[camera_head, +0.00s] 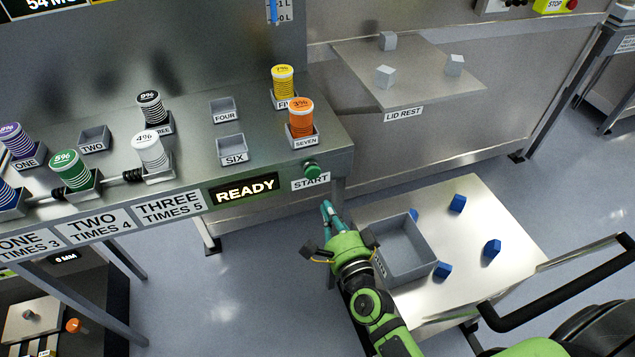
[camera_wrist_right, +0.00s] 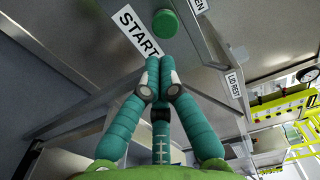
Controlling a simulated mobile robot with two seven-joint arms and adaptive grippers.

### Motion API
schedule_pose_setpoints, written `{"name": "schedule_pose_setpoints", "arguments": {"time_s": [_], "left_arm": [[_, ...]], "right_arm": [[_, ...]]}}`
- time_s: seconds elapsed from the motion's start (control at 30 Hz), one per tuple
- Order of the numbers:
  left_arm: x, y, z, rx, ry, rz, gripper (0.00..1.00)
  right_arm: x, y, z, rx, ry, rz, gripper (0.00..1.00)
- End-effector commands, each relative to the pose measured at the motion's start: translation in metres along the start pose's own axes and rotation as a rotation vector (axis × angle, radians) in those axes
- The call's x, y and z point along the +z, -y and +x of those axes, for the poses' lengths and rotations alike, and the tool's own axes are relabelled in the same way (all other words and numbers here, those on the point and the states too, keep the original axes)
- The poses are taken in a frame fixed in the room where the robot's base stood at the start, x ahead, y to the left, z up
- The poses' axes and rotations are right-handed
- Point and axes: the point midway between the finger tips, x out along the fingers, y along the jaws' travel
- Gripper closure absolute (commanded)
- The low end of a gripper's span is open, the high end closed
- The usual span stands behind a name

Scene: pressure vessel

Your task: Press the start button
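The green start button (camera_head: 312,168) sits on the front right edge of the metal console, above the START label (camera_head: 311,182). A READY sign (camera_head: 244,190) is to its left. My right gripper (camera_head: 327,207) is just below and in front of the button, apart from it. In the right wrist view the gripper's teal fingers (camera_wrist_right: 158,70) are together with nothing visible between them, pointing toward the START label (camera_wrist_right: 138,30) and the button (camera_wrist_right: 165,24). My left gripper is not in view.
Several colored striped cylinders, such as the orange one (camera_head: 300,118), stand in labelled trays on the console. A grey bin (camera_head: 425,250) and several blue blocks (camera_head: 457,203) are on a low table to the right. A lid rest shelf (camera_head: 425,85) is behind.

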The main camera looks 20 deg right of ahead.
Motion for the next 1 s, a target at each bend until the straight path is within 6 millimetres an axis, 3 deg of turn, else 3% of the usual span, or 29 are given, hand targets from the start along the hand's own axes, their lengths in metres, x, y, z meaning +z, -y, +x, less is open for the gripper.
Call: {"name": "schedule_pose_setpoints", "arguments": {"time_s": [0.2, 0.4, 1.0], "left_arm": [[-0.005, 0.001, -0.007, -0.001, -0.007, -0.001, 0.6], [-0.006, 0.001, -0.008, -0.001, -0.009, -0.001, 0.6], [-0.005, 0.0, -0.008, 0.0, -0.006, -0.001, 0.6]], "right_arm": [[0.0, 0.002, 0.047, -0.002, 0.0, -0.001, 1.0], [0.0, 0.0, 0.071, 0.0, 0.001, -0.001, 1.0], [0.0, 0.0, 0.083, 0.0, 0.0, 0.0, 1.0]]}}
